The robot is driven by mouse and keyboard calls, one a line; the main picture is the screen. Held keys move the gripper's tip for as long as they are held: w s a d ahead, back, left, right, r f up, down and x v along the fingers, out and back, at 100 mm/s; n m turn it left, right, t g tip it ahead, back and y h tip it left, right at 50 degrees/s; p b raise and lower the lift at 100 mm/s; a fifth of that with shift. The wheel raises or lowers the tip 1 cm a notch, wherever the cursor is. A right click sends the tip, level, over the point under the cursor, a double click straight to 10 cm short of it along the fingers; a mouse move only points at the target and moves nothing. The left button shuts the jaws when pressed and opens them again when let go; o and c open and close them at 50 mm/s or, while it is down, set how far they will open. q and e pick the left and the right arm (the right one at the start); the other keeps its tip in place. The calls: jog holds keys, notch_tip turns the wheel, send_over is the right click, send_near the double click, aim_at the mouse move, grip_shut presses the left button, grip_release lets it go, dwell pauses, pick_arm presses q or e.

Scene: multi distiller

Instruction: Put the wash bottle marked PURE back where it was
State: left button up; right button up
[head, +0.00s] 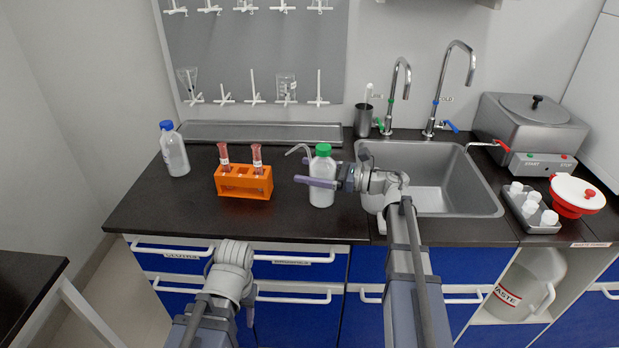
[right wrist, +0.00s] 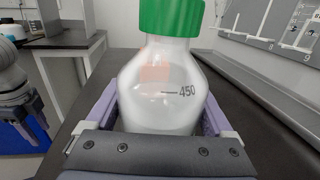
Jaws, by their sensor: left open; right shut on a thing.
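A white wash bottle with a green cap and a bent spout (head: 321,190) is upright above the dark counter, left of the sink. My right gripper (head: 318,182) is shut around its body from the right. In the right wrist view the bottle (right wrist: 165,90) sits between the purple fingers (right wrist: 160,122) and shows a 450 mark; no PURE label is readable. I cannot tell whether its base touches the counter. My left gripper (head: 236,258) is low in front of the drawers, empty and open, its fingers mostly hidden by the wrist.
An orange rack (head: 244,183) with two reddish tubes stands left of the bottle. A blue-capped bottle (head: 174,152) is at the far left. The sink (head: 440,185) is to the right, and a grey tray (head: 262,132) lies along the back wall. Counter around the rack is clear.

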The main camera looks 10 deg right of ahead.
jog(key=shift+r, duration=0.1)
jog(key=shift+f, duration=0.2)
jog(key=o, duration=0.7)
jog(key=shift+r, duration=0.2)
jog(key=v, duration=1.2)
jog(key=shift+s, duration=0.1)
